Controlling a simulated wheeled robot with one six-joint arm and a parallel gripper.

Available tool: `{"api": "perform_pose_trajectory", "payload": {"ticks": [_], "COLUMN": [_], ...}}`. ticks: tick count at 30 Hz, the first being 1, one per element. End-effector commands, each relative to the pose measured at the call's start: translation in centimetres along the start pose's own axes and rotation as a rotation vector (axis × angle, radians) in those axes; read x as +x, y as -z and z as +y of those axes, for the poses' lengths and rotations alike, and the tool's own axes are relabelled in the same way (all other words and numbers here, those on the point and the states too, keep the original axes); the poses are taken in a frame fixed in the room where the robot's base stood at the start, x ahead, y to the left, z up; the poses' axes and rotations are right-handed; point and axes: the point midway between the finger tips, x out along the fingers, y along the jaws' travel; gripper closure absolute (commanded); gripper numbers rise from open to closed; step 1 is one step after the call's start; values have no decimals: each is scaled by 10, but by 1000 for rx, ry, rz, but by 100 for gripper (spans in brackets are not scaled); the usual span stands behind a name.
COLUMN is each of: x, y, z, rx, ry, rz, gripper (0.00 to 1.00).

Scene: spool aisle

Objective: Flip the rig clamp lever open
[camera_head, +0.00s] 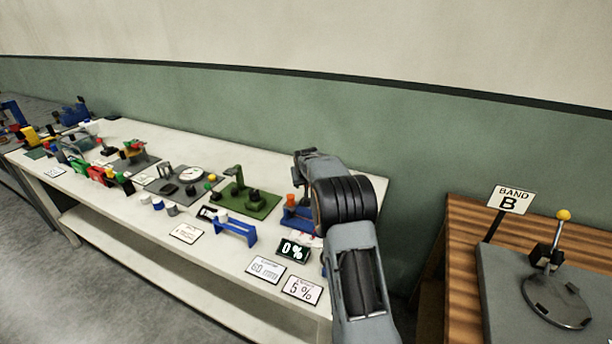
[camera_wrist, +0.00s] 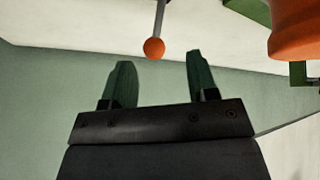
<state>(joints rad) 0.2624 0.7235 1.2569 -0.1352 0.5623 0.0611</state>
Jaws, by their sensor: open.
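In the wrist view a thin grey rod with an orange ball knob (camera_wrist: 154,47) hangs into the picture from the top edge; it looks like the clamp lever's handle. My gripper (camera_wrist: 158,64) is open, its two green fingers apart. The knob appears in line with the gap, just past the fingertips; I cannot tell the depth between them. In the head view a blue fixture with an orange top (camera_head: 291,199) stands at the bench's right end, partly hidden by my arm. The fingers are not clear there, and the clamp's body is hidden.
A large orange part (camera_wrist: 296,32) is close by at the upper right of the wrist view. A yellow-knobbed lever (camera_head: 563,215) stands at right.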

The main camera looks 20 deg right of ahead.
Motion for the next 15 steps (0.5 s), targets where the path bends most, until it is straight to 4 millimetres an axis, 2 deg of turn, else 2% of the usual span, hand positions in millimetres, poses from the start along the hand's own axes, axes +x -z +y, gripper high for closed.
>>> {"api": "perform_pose_trajectory", "payload": {"ticks": [3, 9, 15], "x": [-26, -66, -93], "y": [0, 0, 0], "z": [0, 0, 0], "rx": [0, 0, -1], "ry": [0, 0, 0], "rz": [3, 3, 1], "gripper": [46, 46, 46]}}
